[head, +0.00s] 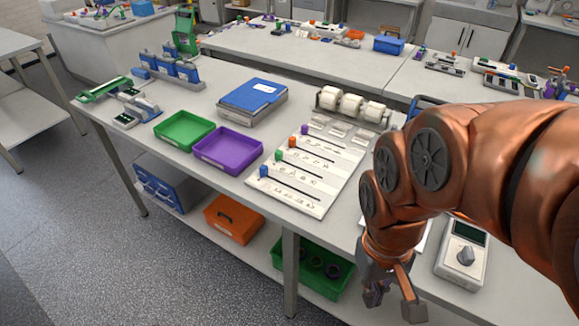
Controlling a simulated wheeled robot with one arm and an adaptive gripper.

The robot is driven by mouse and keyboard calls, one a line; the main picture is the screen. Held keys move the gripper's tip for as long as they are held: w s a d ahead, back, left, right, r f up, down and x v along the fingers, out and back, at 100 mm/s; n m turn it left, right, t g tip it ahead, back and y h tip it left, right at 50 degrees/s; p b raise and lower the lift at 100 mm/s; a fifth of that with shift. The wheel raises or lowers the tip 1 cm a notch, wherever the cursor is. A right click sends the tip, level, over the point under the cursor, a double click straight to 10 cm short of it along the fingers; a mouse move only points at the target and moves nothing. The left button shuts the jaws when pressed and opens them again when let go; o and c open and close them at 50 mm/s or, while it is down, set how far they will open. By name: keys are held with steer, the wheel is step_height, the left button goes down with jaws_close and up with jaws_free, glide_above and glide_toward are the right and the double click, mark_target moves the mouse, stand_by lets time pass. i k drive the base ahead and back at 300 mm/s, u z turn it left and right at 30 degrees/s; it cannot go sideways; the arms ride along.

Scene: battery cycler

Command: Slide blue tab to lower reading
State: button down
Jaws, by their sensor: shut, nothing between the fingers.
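The slider board (325,178) is a pale panel lying flat on the near table, with several dark slots, each with a coloured tab. The blue tab (264,171) stands at the left end of the nearest slot. The green tab (279,155), the orange tab (292,142) and the purple tab (304,130) stand at the left ends of the slots behind it. The markings on the board are too small to read. My gripper (389,299) points down at the table's front edge, right of and nearer than the board, apart from the blue tab. It is shut and empty.
A purple tray (228,150) and a green tray (184,131) sit left of the board. White rolls on a holder (352,105) stand behind it. A meter with a dial (463,256) stands right of my gripper. My arm hides the table's right part.

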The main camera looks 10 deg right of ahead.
mark_target(263, 169)
steer(key=u, duration=0.1)
steer(key=i, duration=0.4)
steer(key=u, duration=1.7)
